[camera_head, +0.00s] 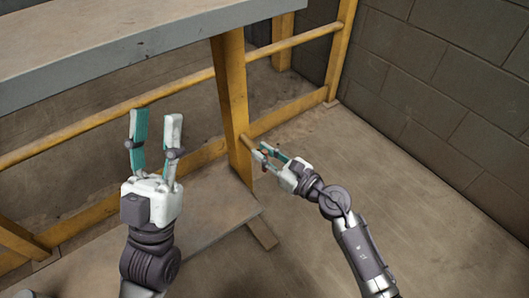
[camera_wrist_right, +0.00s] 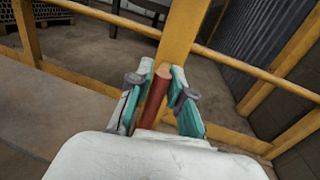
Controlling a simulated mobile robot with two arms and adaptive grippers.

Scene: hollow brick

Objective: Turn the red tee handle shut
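The red tee handle (camera_wrist_right: 154,98) is a short bar in front of the yellow post; it shows tilted in the right wrist view. My right gripper (camera_wrist_right: 161,75) has its teal-padded fingertips on both sides of the bar and looks shut on it, close to the post. In the head view this gripper (camera_head: 263,151) is beside the yellow post, and the handle is mostly hidden. My left gripper (camera_head: 156,115) is open and empty, its fingers pointing up in the picture, well left of the post. The handle's mount is hidden.
The yellow post (camera_head: 231,100) stands under a grey tabletop (camera_head: 120,45). Yellow rails (camera_head: 90,122) run along both sides of it. A flat board (camera_head: 190,220) lies at its foot. A block wall (camera_head: 440,80) is at the right, with clear floor before it.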

